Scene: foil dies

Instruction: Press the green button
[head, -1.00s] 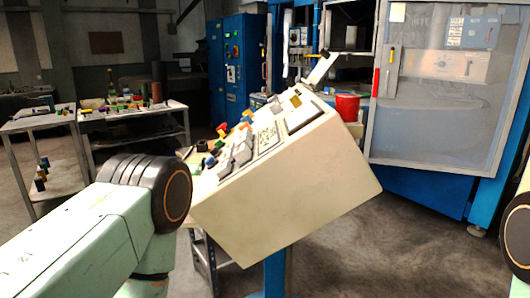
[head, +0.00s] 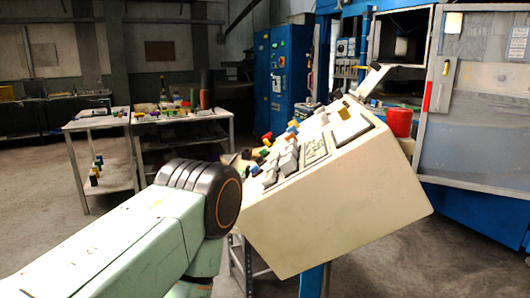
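A cream control console (head: 340,205) stands on a blue post in the middle right of the head view, its sloped panel seen from the side. Several small coloured knobs or buttons (head: 268,145) in red, yellow, blue and green tones sit along the panel's left part. They are small, and I cannot tell for sure which one is the green button. My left arm comes in from the lower left and its dark joint is just left of the console, covering the panel's near left end. Neither gripper is in view.
A blue machine with a grey door (head: 480,125) stands at the right, with a red bucket (head: 399,122) before it. Blue cabinets (head: 283,80) stand behind. Metal tables (head: 98,122) with small items are at the left. The floor at lower left is open.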

